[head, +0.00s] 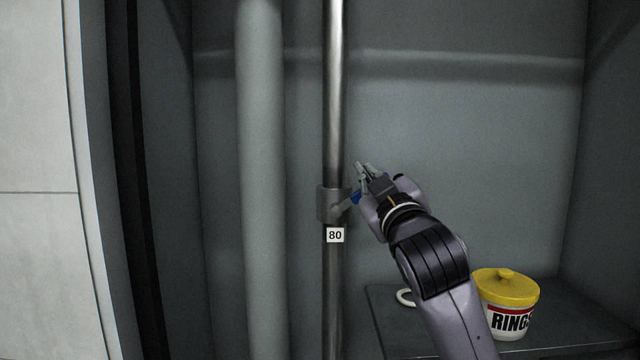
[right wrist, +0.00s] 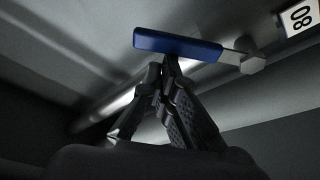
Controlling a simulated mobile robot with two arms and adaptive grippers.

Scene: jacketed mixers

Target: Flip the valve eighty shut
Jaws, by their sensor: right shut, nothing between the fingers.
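The valve (head: 328,204) is a grey body on a vertical steel pipe, above a white label (head: 335,235) reading 80. Its lever sticks out to the right and slightly up, across the pipe, with a blue handle (head: 355,198) partly hidden by my right gripper. My right gripper (head: 363,168) is shut and empty, just right of the pipe by the handle. In the right wrist view the blue handle (right wrist: 178,45) lies across the picture at the shut fingertips (right wrist: 166,66); I cannot tell whether they touch. My left gripper is not in view.
A thick grey pipe (head: 262,180) stands left of the steel pipe (head: 335,100). At lower right a dark shelf (head: 580,325) holds a white tub with a yellow lid (head: 506,290) marked RINGS and a white handle-like loop (head: 405,298).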

